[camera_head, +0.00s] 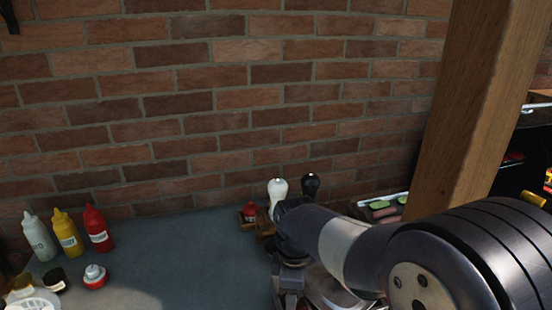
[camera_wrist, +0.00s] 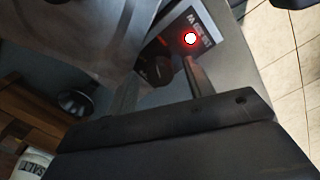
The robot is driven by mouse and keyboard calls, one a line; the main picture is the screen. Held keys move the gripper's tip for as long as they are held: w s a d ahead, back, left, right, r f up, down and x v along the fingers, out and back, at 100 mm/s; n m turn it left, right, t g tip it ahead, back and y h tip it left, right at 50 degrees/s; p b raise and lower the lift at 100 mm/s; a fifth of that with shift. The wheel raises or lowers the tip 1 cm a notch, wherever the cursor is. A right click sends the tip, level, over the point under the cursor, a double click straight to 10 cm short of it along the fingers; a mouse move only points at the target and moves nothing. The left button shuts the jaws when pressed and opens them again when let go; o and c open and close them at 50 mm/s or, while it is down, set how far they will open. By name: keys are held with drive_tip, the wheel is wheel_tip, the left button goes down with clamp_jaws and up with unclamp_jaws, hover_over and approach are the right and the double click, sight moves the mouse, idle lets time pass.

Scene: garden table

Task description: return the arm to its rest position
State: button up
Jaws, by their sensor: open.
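My arm reaches in from the right of the head view and bends down over the grey table (camera_head: 185,250). My gripper (camera_wrist: 163,82) shows in the wrist view with its two dark fingers apart and nothing visible between them. A dark printed panel with white lettering (camera_wrist: 207,25) and a bright red spot lies beyond the fingertips. In the head view the fingertips are hard to make out against the dark things below the wrist.
White (camera_head: 40,237), yellow (camera_head: 68,234) and red (camera_head: 98,230) bottles stand at left, near a small red-and-white jar (camera_head: 95,277). White (camera_head: 277,190) and black (camera_head: 311,186) shakers stand behind my wrist. A wooden post (camera_head: 470,100) rises at right. The table's middle is clear.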

drive_tip(key=n+b, duration=0.1)
drive_tip(key=n, duration=0.6)
drive_tip(key=n+b, duration=0.1)
drive_tip(key=n, duration=0.3)
drive_tip(key=shift+n, duration=1.2)
